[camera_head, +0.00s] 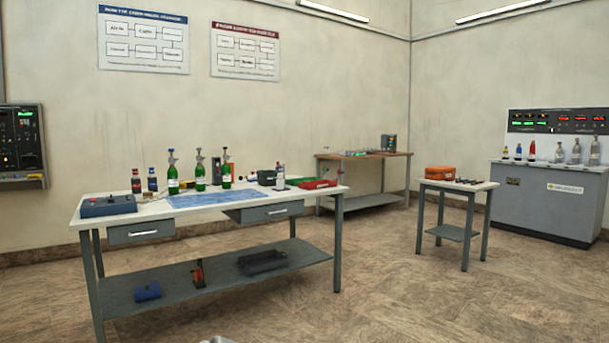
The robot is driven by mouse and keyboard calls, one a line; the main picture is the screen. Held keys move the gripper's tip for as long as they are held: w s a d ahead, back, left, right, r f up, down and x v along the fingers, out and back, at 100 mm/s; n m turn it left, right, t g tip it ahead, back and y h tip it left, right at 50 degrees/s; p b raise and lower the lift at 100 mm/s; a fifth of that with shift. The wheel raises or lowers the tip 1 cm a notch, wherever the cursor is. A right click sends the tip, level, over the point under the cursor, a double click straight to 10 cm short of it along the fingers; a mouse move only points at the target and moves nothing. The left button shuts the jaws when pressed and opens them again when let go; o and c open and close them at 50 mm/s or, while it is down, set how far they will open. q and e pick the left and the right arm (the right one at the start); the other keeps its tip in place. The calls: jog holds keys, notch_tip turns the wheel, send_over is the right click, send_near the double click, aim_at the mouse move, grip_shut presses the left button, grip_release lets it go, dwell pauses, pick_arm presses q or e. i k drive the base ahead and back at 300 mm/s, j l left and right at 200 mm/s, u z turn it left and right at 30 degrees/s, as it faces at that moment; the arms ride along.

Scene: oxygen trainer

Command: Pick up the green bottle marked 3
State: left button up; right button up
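Three green bottles stand upright near the back of the long white-topped workbench (190,217): a left one (173,182), a middle one (200,179) and a right one (226,177). Each has a pale label and a valve on top. The labels are too small to read, so I cannot tell which bottle is marked 3. Neither of my grippers is in view.
A blue mat (212,199) lies in front of the bottles. A blue box (108,206), two small dark bottles (136,183) and a red tray (317,184) share the bench. A small side table (458,186) stands to the right. Floor between is clear.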

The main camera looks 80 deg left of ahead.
aim_at(173, 173)
jog(key=j+u, duration=0.2)
jog(key=u, duration=0.3)
jog(key=k+j+u, duration=0.1)
jog(key=j+u, duration=0.2)
jog(key=u, duration=0.15)
jog(key=j+u, duration=0.2)
jog(key=u, duration=0.3)
jog(key=i+j+u, duration=0.1)
jog(key=j+u, duration=0.25)
jog(key=i+j+u, duration=0.15)
jog(key=j+u, duration=0.15)
jog(key=i+j+u, duration=0.15)
jog(key=j+u, duration=0.2)
jog(key=i+j+u, duration=0.35)
jog(key=i+j, duration=0.95)
